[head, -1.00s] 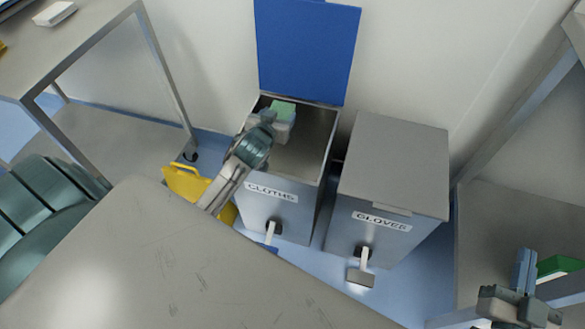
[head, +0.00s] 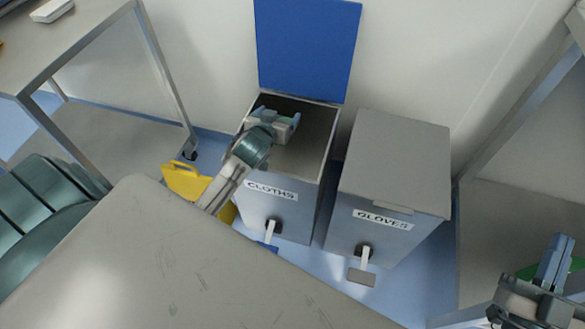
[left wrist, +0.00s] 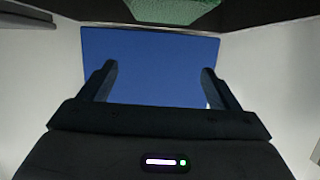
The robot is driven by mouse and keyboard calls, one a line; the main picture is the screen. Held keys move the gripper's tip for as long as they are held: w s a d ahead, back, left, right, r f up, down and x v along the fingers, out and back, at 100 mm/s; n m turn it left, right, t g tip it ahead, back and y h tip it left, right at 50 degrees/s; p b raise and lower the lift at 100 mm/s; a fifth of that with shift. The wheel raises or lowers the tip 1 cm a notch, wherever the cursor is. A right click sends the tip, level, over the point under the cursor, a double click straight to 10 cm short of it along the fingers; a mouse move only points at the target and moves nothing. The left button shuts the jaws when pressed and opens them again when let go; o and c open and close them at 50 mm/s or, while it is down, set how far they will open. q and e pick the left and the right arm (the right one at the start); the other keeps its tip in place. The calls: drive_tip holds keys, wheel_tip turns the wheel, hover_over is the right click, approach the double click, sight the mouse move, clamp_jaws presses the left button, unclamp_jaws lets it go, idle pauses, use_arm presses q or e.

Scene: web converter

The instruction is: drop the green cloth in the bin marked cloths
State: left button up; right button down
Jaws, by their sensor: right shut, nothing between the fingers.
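The cloths bin (head: 290,218), a grey box with a "CLOTHS" label, stands with its blue lid (head: 307,50) raised. My left gripper (head: 284,117) is over the bin's opening, its fingers apart with nothing between them. The green cloth (left wrist: 172,9) shows only at the top edge of the left wrist view, apart from the fingers, against the dark bin interior. In the head view it is hidden. The lid fills the middle of the left wrist view (left wrist: 150,68). My right gripper (head: 556,262) is shut and empty at the lower right.
The gloves bin (head: 390,170) stands closed just right of the cloths bin. A yellow object (head: 186,182) is on the floor at the left. A grey tabletop (head: 150,265) fills the foreground. Metal tables stand left and right; something green lies behind my right gripper.

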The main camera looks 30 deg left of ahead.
use_arm(q)
drive_tip(key=shift+s, duration=0.1)
drive_tip(key=shift+s+d+r, duration=0.1)
drive_tip(key=shift+s, duration=0.2)
drive_tip(key=p+v, duration=0.1)
drive_tip(key=v, duration=0.9)
drive_tip(key=shift+p, duration=0.4)
use_arm(e)
wheel_tip(320, 180, down, 10)
drive_tip(key=g, duration=0.6)
drive_tip(key=shift+s+a+m, duration=0.2)
drive_tip(key=shift+s+m, duration=0.15)
drive_tip(key=shift+m, duration=0.05)
use_arm(q)
drive_tip(key=shift+d, duration=0.1)
use_arm(e)
drive_tip(key=shift+r, duration=0.1)
